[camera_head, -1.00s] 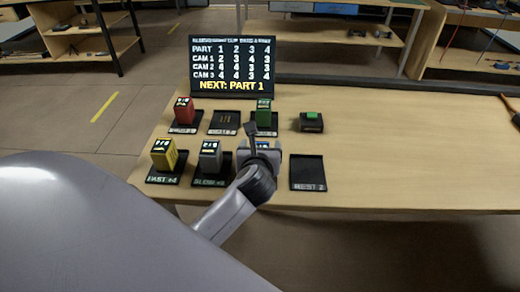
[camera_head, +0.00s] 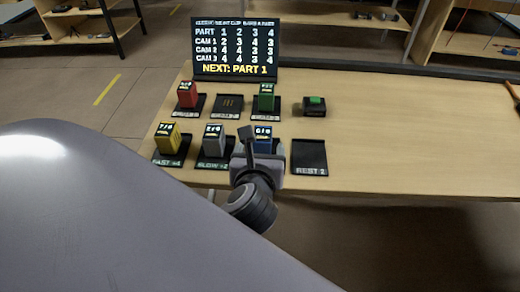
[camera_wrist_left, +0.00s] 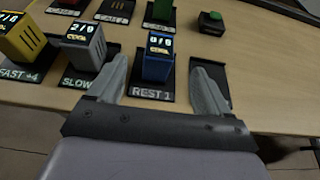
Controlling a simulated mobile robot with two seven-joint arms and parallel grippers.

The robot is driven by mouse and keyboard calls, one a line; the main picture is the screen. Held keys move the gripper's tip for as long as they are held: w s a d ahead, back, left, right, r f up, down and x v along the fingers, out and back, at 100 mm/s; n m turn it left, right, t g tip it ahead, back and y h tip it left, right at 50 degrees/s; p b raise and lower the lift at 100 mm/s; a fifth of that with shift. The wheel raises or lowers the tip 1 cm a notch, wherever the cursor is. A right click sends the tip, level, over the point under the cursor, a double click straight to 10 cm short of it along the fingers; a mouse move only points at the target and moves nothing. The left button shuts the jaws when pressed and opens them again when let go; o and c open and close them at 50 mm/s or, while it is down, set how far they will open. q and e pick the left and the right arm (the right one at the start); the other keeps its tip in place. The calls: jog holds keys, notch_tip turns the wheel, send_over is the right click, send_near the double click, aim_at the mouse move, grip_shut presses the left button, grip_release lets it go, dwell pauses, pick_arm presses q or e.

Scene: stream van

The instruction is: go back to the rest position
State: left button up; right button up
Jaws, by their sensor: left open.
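My left gripper (camera_wrist_left: 160,90) is open in the left wrist view, its two fingers apart. The blue block (camera_wrist_left: 158,58) stands on the REST 1 pad (camera_wrist_left: 150,94) beyond and between the fingertips, with no finger visibly closed on it. In the head view the left gripper (camera_head: 247,138) is at the table's front edge and partly hides the blue block (camera_head: 263,140). A yellow block (camera_head: 168,139), a grey block (camera_head: 214,141), a red block (camera_head: 187,95) and a green block (camera_head: 266,97) stand upright on dark pads. My right gripper is not in view.
The REST 2 pad (camera_head: 310,158) is empty. A dark box with a green button (camera_head: 315,106) stands behind it. A black screen (camera_head: 235,50) reads "NEXT: PART 1".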

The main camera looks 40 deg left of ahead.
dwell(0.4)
pick_arm(q)
jog(key=s+d+f+n+g+h, duration=0.1)
jog(key=s+f+n+g+h, duration=0.35)
jog(key=s+n, duration=0.7)
jog(key=s+d+f+n+g+h, duration=0.1)
jog(key=s+f+n+g+h, duration=0.35)
jog(key=n, duration=1.15)
jog(key=w+d+f+t, duration=0.3)
jog(key=w+f+t, duration=0.1)
jog(key=f+t, duration=0.4)
jog(key=shift+w+f, duration=0.4)
jog(key=shift+f, duration=0.95)
